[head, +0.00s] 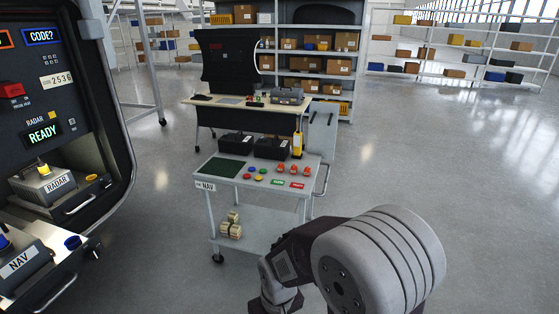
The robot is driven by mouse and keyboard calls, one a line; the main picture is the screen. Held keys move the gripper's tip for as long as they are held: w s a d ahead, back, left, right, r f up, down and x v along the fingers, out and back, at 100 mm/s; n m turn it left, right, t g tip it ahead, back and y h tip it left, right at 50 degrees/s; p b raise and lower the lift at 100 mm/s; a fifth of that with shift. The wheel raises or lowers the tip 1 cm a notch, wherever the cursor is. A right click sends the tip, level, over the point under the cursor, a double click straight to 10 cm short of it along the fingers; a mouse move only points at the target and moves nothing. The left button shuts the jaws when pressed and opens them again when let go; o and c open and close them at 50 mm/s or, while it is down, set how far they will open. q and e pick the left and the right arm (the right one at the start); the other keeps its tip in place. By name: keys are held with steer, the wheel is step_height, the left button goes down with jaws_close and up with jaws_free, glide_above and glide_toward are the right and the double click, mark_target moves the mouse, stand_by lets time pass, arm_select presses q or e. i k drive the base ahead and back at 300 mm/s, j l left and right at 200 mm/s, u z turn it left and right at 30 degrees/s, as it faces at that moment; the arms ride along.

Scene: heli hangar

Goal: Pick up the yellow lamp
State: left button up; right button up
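A small upright yellow object (297,146), which looks like the yellow lamp, stands at the back right corner of the grey NAV cart's top (203,170). It is small in the head view, so its details are unclear. A black box stands close to its left. Part of my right arm shows at the bottom centre and right, in front of the cart, well short of the yellow object. Neither of my grippers can be seen.
A workbench (245,104) stands behind the cart. A dark panel with RADAR (46,185) and NAV (22,263) units fills the left. Floor (440,170) to the right is clear.

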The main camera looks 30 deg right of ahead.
mark_target(297, 155)
steer(key=z, duration=1.15)
steer(key=i, duration=0.1)
